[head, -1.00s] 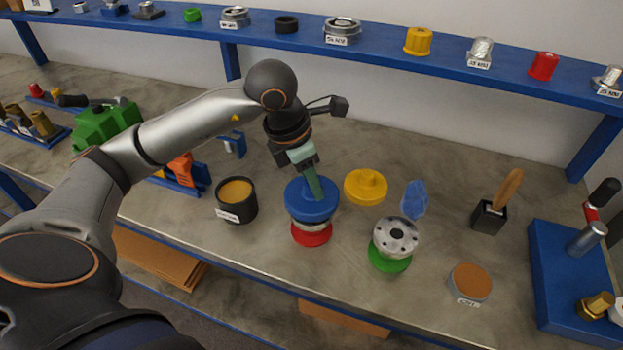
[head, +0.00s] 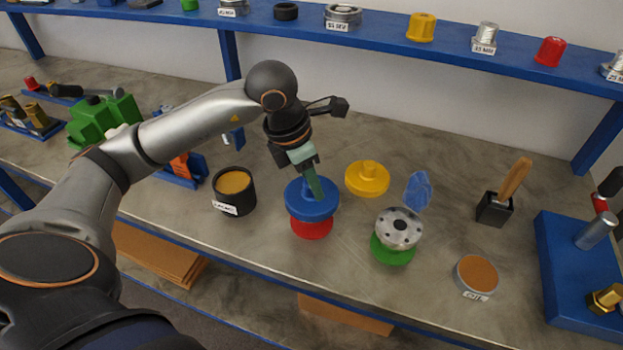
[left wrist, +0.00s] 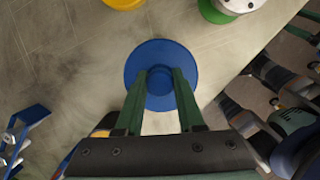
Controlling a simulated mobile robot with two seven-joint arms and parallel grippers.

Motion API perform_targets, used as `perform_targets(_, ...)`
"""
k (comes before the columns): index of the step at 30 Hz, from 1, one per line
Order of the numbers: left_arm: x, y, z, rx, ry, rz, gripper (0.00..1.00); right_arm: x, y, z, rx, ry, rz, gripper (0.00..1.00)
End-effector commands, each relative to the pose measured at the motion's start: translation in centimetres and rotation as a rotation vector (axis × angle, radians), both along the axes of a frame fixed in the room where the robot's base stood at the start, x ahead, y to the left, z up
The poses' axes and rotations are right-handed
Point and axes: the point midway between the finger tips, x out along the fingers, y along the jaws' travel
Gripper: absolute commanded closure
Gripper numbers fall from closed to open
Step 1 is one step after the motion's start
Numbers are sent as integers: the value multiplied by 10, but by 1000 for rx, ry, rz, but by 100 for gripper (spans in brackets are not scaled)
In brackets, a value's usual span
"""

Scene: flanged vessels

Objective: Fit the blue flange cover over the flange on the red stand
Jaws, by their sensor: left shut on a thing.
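The blue flange cover (head: 297,201) sits over the red stand (head: 312,229) in the head view, and the metal flange between them is hidden. The cover looks level. My left gripper (head: 315,190) comes from above and is shut on the knob of the blue cover. In the left wrist view the blue cover (left wrist: 160,51) is a round disc and the green fingers of my left gripper (left wrist: 160,82) stand on both sides of its knob. The red stand is hidden there.
A green stand (head: 391,253) with a bare metal flange (head: 399,228) is to the right. A yellow cover (head: 367,178) lies just behind. A black pot (head: 236,200) stands left, a lidded tin (head: 476,275) right. A blue shelf (head: 290,29) runs along the back.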

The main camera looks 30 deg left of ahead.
Motion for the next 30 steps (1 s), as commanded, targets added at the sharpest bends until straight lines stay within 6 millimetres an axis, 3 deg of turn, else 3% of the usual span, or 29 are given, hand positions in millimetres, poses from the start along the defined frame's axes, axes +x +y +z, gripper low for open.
perform_targets(12, 0, 0, -14, -1, -1, 0, 100, 0, 0, -14, -1, 0, 1, 36)
perform_targets(13, 0, 0, -13, 0, -1, 0, 60, 0, 0, -12, 0, 0, 0, 36)
perform_targets(22, 0, 0, -12, 0, 0, 0, 28, 0, 0, -12, -1, 0, 1, 36)
perform_targets(30, 0, 0, -11, 0, 0, 0, 28, 0, 0, -12, -1, 0, 1, 36)
